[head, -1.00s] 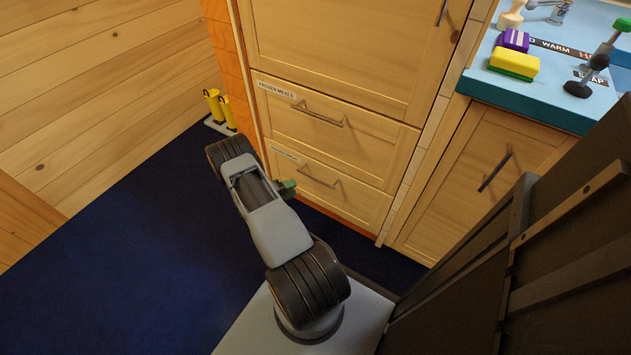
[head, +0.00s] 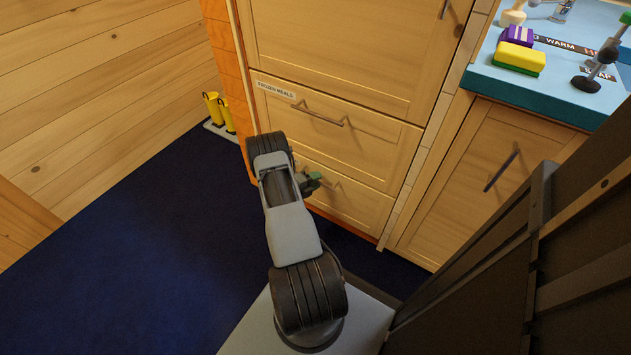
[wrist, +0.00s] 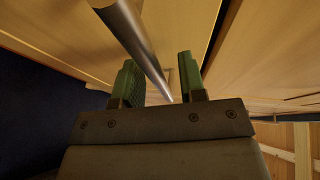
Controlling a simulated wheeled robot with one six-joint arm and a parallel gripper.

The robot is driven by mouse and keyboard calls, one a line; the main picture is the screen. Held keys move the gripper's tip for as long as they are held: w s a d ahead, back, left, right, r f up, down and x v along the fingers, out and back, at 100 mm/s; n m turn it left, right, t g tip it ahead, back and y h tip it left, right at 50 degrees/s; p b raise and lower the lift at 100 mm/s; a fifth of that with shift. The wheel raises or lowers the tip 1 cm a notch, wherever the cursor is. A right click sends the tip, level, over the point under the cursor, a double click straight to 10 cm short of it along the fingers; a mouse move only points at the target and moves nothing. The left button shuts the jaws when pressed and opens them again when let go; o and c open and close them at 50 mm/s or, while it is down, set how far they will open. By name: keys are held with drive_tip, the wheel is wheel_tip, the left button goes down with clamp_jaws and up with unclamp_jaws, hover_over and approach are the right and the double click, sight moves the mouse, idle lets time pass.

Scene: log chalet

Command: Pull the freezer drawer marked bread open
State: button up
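The lower freezer drawer (head: 350,203) is a pale wood front that looks closed, low in the cabinet. Its label is hidden behind my arm. Its bar handle (head: 332,182) is mostly covered by my gripper (head: 313,181), which is at the drawer front. In the wrist view the metal bar handle (wrist: 140,42) runs between the two green fingers of my gripper (wrist: 160,82). The fingers stand apart, with gaps beside the bar. The drawer above (head: 340,135) is labelled "FROZEN MEALS" and is closed.
A blue counter (head: 545,88) with a yellow sponge (head: 518,58) is at the right, above a cupboard with a dark handle (head: 501,170). Yellow cylinders (head: 212,108) stand by the left wall. The dark blue floor (head: 130,220) in front of the drawers is clear at the left.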

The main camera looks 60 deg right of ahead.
drive_tip(key=shift+c, duration=0.3)
clamp_jaws()
